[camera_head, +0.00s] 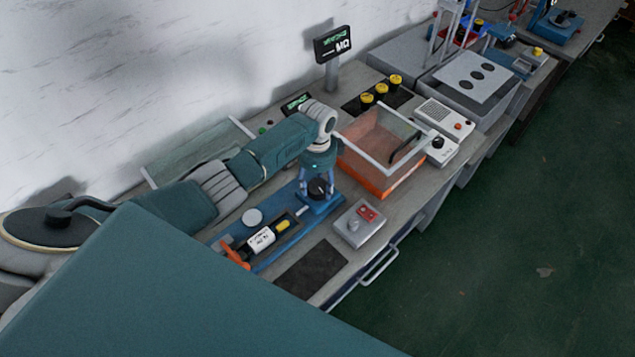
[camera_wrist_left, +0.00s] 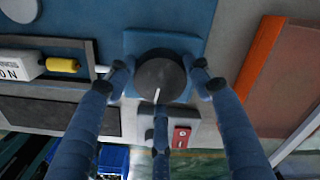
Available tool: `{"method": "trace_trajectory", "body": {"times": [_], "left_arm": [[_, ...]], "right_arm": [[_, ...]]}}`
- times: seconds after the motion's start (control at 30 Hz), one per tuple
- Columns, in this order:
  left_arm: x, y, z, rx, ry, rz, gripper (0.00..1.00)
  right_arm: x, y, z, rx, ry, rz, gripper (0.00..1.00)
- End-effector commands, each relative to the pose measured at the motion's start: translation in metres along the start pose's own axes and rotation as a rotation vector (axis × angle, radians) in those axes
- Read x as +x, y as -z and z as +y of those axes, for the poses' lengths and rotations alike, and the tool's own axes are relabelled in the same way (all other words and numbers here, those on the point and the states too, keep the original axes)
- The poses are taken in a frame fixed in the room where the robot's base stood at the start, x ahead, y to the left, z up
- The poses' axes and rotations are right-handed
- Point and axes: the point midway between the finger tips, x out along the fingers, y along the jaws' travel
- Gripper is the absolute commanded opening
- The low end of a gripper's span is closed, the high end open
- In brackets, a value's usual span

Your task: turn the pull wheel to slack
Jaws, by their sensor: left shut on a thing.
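The pull wheel (camera_head: 318,188) is a dark round knob with a white mark line, on a blue block at the right end of a blue fixture plate (camera_head: 270,258). My left gripper (camera_head: 317,182) comes down over it from above and is shut on it. In the left wrist view the fingers of my left gripper (camera_wrist_left: 160,85) sit around the rim of the wheel (camera_wrist_left: 160,72), and the white line points down and slightly left. A white-labelled cylinder (camera_head: 261,239) with a yellow part lies on the fixture, left of the wheel. My right gripper is not in view.
A grey box with red buttons (camera_head: 360,222) stands just right of the fixture. An orange-based clear bin (camera_head: 380,150) is behind and right of the wheel. A dark mat (camera_head: 311,270) lies at the bench's front edge. Yellow knobs (camera_head: 381,88) stand farther back.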

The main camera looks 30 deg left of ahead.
Motion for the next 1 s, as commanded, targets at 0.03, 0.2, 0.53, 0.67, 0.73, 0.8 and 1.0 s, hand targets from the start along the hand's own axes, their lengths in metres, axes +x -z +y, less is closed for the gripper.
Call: {"method": "trace_trajectory", "body": {"times": [0.03, 0.2, 0.53, 0.67, 0.73, 0.8, 1.0], "left_arm": [[-0.0021, 0.0009, -0.0009, -0.046, 0.002, 0.002, 0.25], [-0.0016, 0.0005, -0.0013, -0.207, 0.003, 0.002, 0.25], [-0.0013, 0.0006, -0.0016, -0.520, 0.003, 0.002, 0.25], [-0.0012, 0.0008, -0.0015, -0.644, 0.003, 0.003, 0.25], [-0.0011, 0.0008, -0.0016, -0.710, 0.003, 0.003, 0.25], [-0.0011, 0.0009, -0.0015, -0.777, 0.003, 0.004, 0.25], [-0.0012, 0.0006, -0.0017, -0.966, 0.003, 0.004, 0.25]], "right_arm": [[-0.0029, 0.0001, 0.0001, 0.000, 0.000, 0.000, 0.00], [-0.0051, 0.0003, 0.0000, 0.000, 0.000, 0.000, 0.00], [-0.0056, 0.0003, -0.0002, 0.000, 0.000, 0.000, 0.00], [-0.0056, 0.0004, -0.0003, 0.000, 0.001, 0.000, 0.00], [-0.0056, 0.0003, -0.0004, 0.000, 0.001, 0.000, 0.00], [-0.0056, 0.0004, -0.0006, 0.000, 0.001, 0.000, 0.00], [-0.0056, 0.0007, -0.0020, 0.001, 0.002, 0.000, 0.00]]}}
